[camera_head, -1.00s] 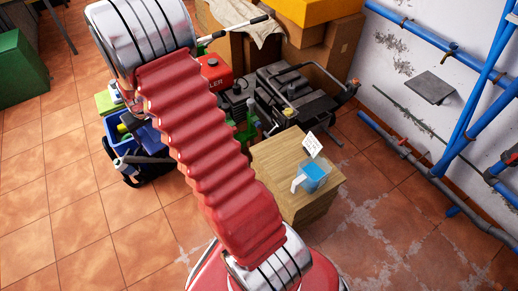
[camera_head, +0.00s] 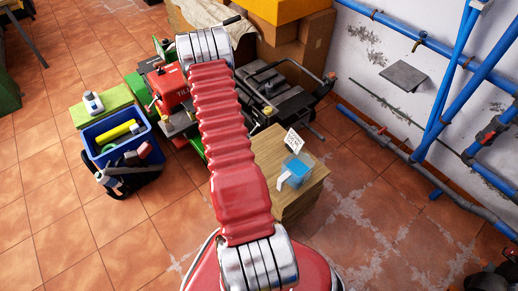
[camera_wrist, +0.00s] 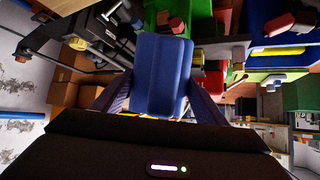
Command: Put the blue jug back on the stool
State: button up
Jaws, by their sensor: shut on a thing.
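My gripper (camera_wrist: 160,90) is shut on a dark blue, rounded body in the wrist view, which I take for the blue jug (camera_wrist: 162,72). Its handle and spout do not show. In the head view my gripper and its load are hidden beyond my red arm. A clear jug of light blue liquid (camera_head: 293,173) with a white handle stands on a square wooden block (camera_head: 300,205) at the right, beside a white card (camera_head: 293,141). A low green platform (camera_head: 107,110) at the left bears a white bottle. I cannot tell which support is the stool.
A blue crate (camera_head: 98,156) with a yellow item stands before the green platform, with a black bag (camera_head: 135,180) beside it. Red and black machines (camera_head: 275,88) stand beyond my arm. Blue pipes (camera_head: 440,110) run along the right wall. Tiled floor at the front left is clear.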

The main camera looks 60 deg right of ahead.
jog(key=s+d+f+m+g+h, duration=0.1)
jog(key=s+d+h, duration=0.1)
jog(key=s, duration=0.6)
jog(key=s+d+f+m+h, duration=0.1)
jog(key=s+d+m+h, duration=0.1)
jog(key=s, duration=0.5)
jog(key=shift+s+d+f+g+h, duration=0.3)
jog(key=shift+s+d+g, duration=0.1)
jog(key=shift+d, duration=0.45)
jog(key=shift+w+f, duration=0.1)
jog(key=shift+f, duration=2.75)
jog(key=shift+f, duration=2.1)
jog(key=shift+f, duration=0.15)
jog(key=o, duration=1.4)
